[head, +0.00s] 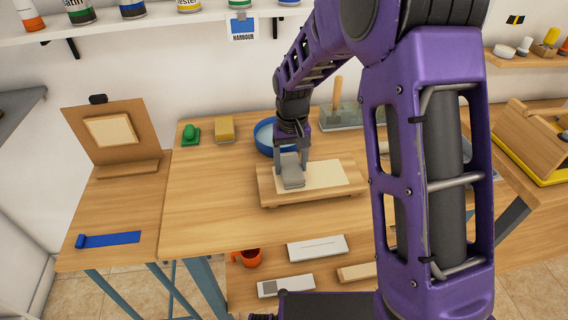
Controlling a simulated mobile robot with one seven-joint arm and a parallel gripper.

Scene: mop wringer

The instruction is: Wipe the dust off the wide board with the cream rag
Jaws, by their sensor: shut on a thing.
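The wide wooden board (310,195) lies on the table at the centre, with a pale cream area (328,174) over much of its top. My gripper (291,163) points down over the board's left part and is shut on a greyish block-like pad (292,178). The pad is at or just above the cream area; I cannot tell whether it touches. I cannot tell whether this pad is the cream rag, nor make out dust. The board's right end shows just left of my arm.
A blue basin (264,138) stands just behind the board. A green block (190,133) and a yellow sponge (224,129) sit at the back left. The table's front left (205,205) is clear. A blue strip (110,239) lies far left.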

